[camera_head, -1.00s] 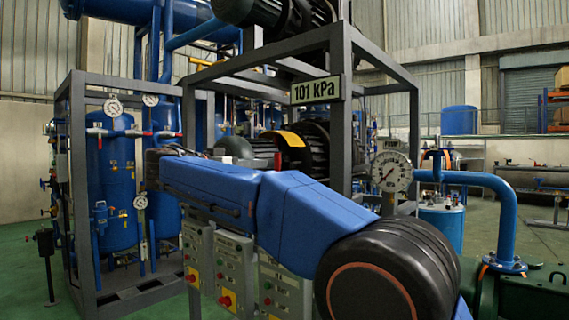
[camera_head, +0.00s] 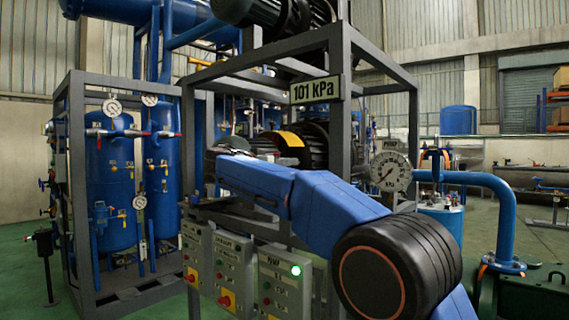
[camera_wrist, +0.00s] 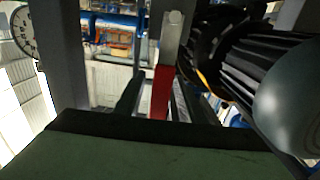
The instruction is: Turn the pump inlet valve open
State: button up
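In the wrist view a lever with a red grip (camera_wrist: 161,92) and a bare metal upper end stands nearly upright; it looks like the pump inlet valve's handle. My gripper (camera_wrist: 155,98) has its two dark fingers apart, one on each side of the red part. A gap shows between the left finger and the lever; contact on the right side is unclear. In the head view my arm reaches left in front of the pump frame, and I cannot make out the lever or the fingertips there. The valve body is not clearly visible.
A dark ribbed motor (camera_wrist: 265,75) is close on the right in the wrist view, and a grey post (camera_wrist: 60,50) is on the left. In the head view a 101 kPa sign (camera_head: 317,90), a round gauge (camera_head: 391,171) and a panel with a lit green lamp (camera_head: 296,270) show.

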jog(key=shift+w+d, duration=0.1)
jog(key=shift+c, duration=0.6)
grip_shut()
